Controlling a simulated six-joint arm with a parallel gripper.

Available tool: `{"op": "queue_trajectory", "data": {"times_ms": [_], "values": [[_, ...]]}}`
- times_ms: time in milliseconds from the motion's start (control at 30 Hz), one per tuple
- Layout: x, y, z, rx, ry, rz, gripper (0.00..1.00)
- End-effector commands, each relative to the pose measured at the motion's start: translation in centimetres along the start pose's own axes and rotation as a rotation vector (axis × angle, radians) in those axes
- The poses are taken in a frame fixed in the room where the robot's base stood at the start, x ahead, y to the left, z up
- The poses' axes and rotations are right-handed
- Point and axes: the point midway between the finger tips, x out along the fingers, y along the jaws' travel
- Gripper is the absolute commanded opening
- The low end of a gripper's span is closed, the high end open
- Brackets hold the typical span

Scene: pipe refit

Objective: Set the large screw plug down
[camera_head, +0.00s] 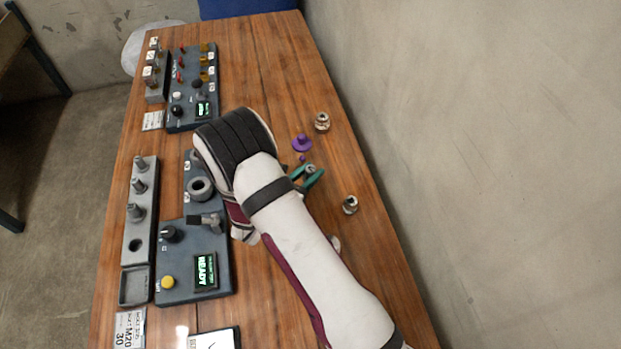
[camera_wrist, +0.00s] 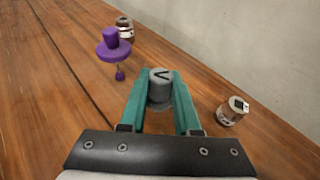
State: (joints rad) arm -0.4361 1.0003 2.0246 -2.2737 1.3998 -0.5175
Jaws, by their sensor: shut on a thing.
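The large screw plug (camera_wrist: 160,90) is a grey cylinder with a dark V-shaped mark on its top. It stands about upright between the two teal fingers of my gripper (camera_wrist: 158,95), which is shut on it. In the head view, my teal gripper (camera_head: 309,180) is over the right part of the wooden table (camera_head: 265,60), with the plug's grey top (camera_head: 311,169) at its tips. The plug's lower end is hidden, so I cannot tell whether it touches the table.
A purple knobbed piece (camera_head: 301,142) and a metal fitting (camera_head: 322,122) stand beyond my gripper. Another fitting (camera_head: 350,204) stands to its right. A grey rack (camera_head: 140,225) with several pegs and a control box (camera_head: 185,265) are at left. Bare wood lies around the plug.

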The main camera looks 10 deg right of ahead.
Motion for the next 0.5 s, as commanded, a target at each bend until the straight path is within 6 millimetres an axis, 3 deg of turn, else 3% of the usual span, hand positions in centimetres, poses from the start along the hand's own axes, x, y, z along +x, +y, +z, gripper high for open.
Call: {"op": "queue_trajectory", "data": {"times_ms": [133, 500], "values": [[0.9, 0.0, -2.5, -0.003, 0.001, 0.000, 0.00], [1.1, 0.0, -3.0, -0.001, 0.000, 0.001, 0.00]]}}
